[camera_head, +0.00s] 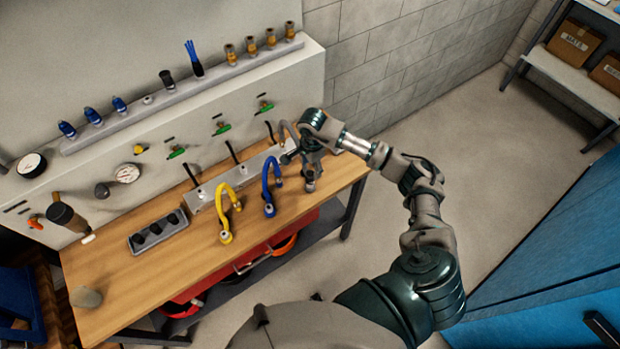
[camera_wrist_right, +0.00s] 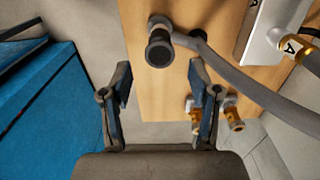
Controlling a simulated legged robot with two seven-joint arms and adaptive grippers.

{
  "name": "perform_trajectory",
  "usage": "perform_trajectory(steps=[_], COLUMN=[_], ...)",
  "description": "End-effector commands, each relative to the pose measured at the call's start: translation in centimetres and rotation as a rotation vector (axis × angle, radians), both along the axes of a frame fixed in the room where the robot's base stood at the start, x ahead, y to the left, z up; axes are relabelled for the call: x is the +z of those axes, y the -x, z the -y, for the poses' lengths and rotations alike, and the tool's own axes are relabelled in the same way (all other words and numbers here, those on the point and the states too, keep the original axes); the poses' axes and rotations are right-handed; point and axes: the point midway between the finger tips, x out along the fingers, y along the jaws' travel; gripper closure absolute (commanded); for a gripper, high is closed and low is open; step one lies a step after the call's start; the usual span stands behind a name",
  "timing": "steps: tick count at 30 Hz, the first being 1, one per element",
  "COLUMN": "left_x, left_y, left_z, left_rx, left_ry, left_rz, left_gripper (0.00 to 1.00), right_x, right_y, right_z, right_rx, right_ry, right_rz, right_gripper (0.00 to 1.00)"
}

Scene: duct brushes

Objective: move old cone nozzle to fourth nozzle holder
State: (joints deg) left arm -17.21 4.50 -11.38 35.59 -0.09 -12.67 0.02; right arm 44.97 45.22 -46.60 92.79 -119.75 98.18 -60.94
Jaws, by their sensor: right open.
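My right gripper (camera_head: 311,168) is above the right end of the wooden workbench (camera_head: 130,272). In the wrist view its two fingers (camera_wrist_right: 160,78) are spread wide with nothing between them. A grey hose (camera_wrist_right: 235,75) ends in a dark round fitting (camera_wrist_right: 160,50), just beyond the fingertips and apart from them. Two brass-coloured fittings (camera_wrist_right: 233,117) show behind the right finger, partly hidden. I cannot tell which piece is the old cone nozzle. Several brass nozzles (camera_head: 250,45) and blue nozzles (camera_head: 93,116) stand on the wall ledge (camera_head: 215,80). My left gripper is not in view.
A yellow hose (camera_head: 234,197) and a blue hose (camera_head: 268,187) curve over the bench left of the gripper. A grey block (camera_head: 140,245) with dark round inserts and a tan piece (camera_head: 86,297) are further left. The floor right of the bench is clear.

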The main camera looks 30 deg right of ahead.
Motion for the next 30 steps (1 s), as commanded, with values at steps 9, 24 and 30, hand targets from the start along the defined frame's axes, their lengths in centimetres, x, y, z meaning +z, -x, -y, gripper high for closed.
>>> perform_trajectory(steps=[9,24,30], left_x=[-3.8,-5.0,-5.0], left_y=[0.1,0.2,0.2], left_z=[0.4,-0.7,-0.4], left_rx=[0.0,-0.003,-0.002], left_ry=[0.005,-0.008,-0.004], left_rz=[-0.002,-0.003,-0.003], left_gripper=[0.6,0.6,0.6], right_x=[-5.0,-6.6,-6.6], right_y=[0.0,0.0,0.0], right_z=[-0.8,-0.2,-0.4], right_rx=[0.002,0.0,0.001], right_ry=[0.007,0.001,0.002], right_rz=[0.001,0.0,0.0], right_gripper=[0.39,0.39,0.39])
